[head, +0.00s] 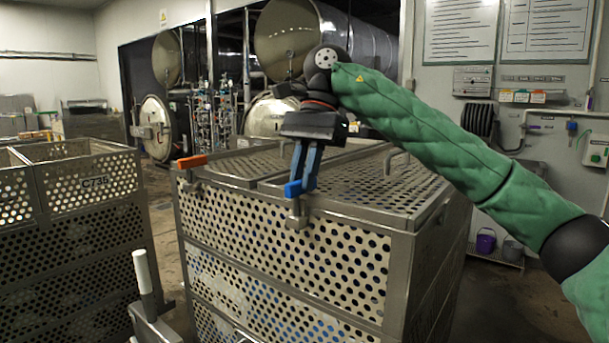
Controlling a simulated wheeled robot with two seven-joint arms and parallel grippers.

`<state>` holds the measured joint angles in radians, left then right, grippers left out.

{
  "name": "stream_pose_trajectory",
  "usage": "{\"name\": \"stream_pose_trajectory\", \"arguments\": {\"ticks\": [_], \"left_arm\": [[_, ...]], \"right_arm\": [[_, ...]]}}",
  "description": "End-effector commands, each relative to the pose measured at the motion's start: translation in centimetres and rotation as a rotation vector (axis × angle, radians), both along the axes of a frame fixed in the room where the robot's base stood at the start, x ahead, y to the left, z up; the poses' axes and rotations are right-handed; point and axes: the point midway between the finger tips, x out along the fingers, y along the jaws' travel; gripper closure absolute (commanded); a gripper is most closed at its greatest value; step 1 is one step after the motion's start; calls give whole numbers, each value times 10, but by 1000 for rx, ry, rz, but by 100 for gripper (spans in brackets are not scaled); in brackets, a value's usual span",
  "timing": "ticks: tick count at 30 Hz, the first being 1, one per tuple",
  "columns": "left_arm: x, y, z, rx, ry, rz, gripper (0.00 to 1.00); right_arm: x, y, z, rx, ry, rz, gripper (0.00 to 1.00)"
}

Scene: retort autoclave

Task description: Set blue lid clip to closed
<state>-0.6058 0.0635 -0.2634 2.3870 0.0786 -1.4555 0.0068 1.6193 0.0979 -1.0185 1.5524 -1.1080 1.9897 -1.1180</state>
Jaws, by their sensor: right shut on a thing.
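The perforated metal basket (290,262) stands in the middle of the head view, with its perforated lid (370,182) lying on top. The blue lid clip (293,189) is at the front upper edge of the basket. Its metal catch (297,218) hangs against the basket's front face. My right gripper (303,183) reaches in from the right, pointing down, and its fingers are shut on the blue clip's handle. The fingers partly cover the handle. I cannot tell whether the catch is latched. My left gripper is not in view.
An orange lid clip (193,161) sticks out at the basket's front left corner. A second basket marked C735 (95,185) stands at the left. A white-handled lever (142,270) rises between them. Round autoclave doors (157,125) are behind. A purple bucket (486,240) stands at the right.

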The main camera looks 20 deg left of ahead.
Motion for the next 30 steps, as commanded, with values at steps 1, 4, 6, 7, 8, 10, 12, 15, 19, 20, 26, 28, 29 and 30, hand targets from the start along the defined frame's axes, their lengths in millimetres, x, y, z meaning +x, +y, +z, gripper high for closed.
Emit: {"name": "stream_pose_trajectory", "arguments": {"ticks": [1,4,6,7,8,10,12,15,19,20,26,28,29,30], "left_arm": [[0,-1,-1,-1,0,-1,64],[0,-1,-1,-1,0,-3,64],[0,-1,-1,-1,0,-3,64],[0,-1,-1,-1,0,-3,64],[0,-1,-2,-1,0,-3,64],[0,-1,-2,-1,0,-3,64],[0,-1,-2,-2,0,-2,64],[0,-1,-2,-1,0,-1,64],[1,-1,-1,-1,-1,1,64],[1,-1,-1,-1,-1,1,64],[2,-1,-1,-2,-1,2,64],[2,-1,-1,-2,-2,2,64],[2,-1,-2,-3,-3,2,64],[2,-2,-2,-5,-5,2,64]], "right_arm": [[0,1,-3,-3,1,7,100],[0,1,-3,-2,1,12,100],[0,1,-2,-3,1,14,100],[0,1,-2,-3,1,14,100],[0,1,-2,-3,1,14,100],[0,1,-3,-3,1,13,100],[-1,1,-2,-3,1,13,100],[-1,1,-2,-3,1,13,76],[0,1,-2,-1,0,12,64],[0,1,-2,-1,0,12,64],[0,0,0,-1,0,11,64],[1,0,2,0,0,10,64],[2,0,4,-1,-1,10,64],[3,0,7,-1,-2,10,64]]}}
